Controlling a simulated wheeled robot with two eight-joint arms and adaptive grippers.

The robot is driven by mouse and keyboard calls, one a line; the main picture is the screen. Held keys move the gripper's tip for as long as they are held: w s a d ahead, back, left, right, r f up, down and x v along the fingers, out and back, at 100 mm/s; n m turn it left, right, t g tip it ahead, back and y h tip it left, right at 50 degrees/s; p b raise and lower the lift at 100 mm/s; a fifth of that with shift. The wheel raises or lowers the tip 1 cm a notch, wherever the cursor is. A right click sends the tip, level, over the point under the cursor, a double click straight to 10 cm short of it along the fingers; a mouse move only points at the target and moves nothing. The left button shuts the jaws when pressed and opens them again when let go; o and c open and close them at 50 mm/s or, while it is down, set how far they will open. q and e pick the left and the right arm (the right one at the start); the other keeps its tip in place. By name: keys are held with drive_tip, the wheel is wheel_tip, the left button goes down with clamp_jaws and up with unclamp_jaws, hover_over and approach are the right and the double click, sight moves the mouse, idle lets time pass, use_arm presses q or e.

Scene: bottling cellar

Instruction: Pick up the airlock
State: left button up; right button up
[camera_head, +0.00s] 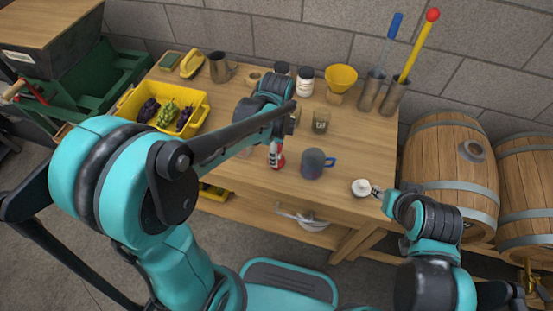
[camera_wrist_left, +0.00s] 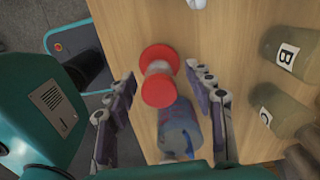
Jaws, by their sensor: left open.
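In the head view my left arm hides most of that gripper. My right gripper (camera_head: 377,192) is at the table's right front, beside a small white round object (camera_head: 361,187); its finger opening is too small to judge.
A blue-grey mug (camera_head: 312,164) stands close right of the airlock. Labelled jars (camera_wrist_left: 285,55), a yellow funnel (camera_head: 341,78) and a metal jug (camera_head: 219,68) stand farther back. A yellow crate (camera_head: 203,112) of grapes is at left. Bare wood (camera_head: 345,150) lies right of the mug.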

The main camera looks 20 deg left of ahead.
use_arm(q)
drive_tip(key=shift+r, duration=0.1)
clamp_jaws()
